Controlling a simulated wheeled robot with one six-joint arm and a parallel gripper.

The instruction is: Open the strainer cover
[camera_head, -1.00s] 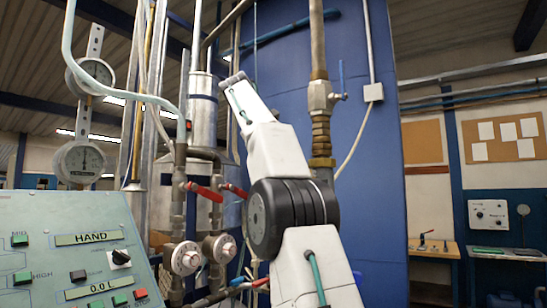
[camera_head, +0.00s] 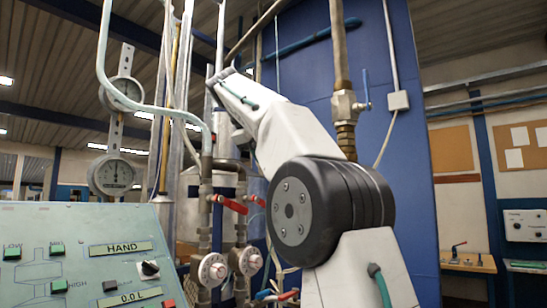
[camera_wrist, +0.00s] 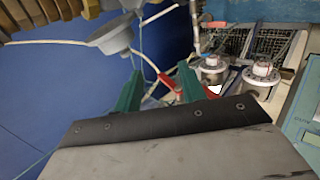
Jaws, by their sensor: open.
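My gripper (camera_wrist: 160,86) shows in the wrist view as two green fingers set apart, open, with nothing held between them. A red lever handle (camera_wrist: 168,82) lies behind the gap between the fingers; I cannot tell any contact. A grey round, cone-like part (camera_wrist: 112,36) hangs above the left finger. I cannot make out for certain which part is the strainer cover. In the head view my own arm rises across the middle, and the gripper is hidden.
Two round white dials (camera_head: 212,271) (camera_head: 246,261) sit on pipes with red levers (camera_head: 230,204). A control panel (camera_head: 60,235) stands at left, below gauges (camera_head: 116,174). A brass fitting (camera_head: 346,130) hangs on a vertical pipe before a blue wall (camera_head: 290,80).

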